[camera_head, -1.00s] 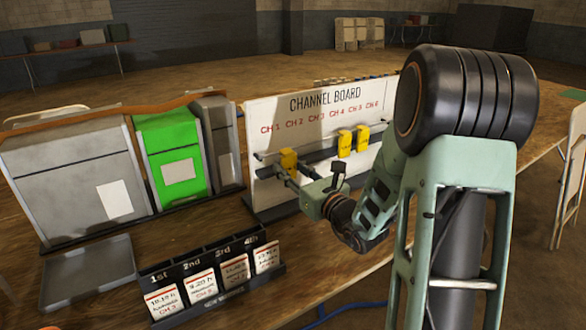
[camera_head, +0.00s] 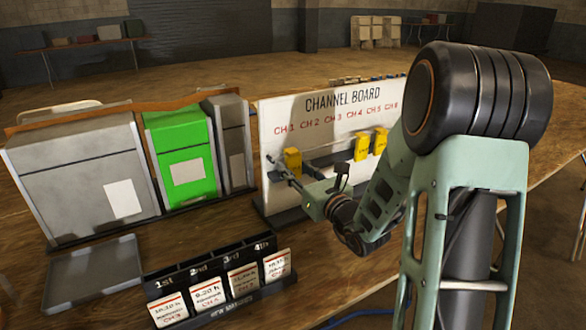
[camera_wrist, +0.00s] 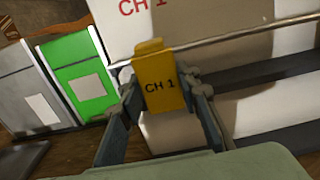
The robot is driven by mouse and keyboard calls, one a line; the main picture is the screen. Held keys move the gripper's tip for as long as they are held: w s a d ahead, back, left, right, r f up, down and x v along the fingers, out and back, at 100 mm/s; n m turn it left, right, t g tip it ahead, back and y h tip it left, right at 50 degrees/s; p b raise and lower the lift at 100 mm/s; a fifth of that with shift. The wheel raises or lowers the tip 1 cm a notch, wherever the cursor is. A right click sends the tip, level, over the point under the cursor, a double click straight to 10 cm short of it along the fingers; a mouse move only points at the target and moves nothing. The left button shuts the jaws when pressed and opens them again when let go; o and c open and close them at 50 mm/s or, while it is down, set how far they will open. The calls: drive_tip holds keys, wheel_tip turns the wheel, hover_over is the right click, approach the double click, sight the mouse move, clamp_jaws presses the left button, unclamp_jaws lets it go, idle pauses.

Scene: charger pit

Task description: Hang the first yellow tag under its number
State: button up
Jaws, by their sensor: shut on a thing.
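My gripper (camera_wrist: 162,92) is shut on a yellow tag (camera_wrist: 159,75) marked CH 1, with one finger on each side. In the head view, my gripper (camera_head: 287,173) holds this tag (camera_head: 292,160) upright in front of the white channel board (camera_head: 330,101). The tag is below and slightly right of the CH 1 label (camera_head: 283,129). In the wrist view, the tag's top is close to the thin rail (camera_wrist: 235,37); I cannot tell whether it hooks over it. Two other yellow tags (camera_head: 362,147) (camera_head: 380,141) hang further right on the board.
Grey (camera_head: 80,180) and green (camera_head: 181,155) cases stand left of the board. A shallow grey tray (camera_head: 92,272) lies in front of them. A black rack (camera_head: 215,268) with several white cards stands at the front. The wooden table is bare between rack and board.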

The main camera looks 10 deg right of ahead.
drive_tip(key=shift+d+f, duration=0.1)
drive_tip(key=shift+f, duration=0.05)
drive_tip(key=o, duration=1.2)
drive_tip(key=shift+c, duration=0.2)
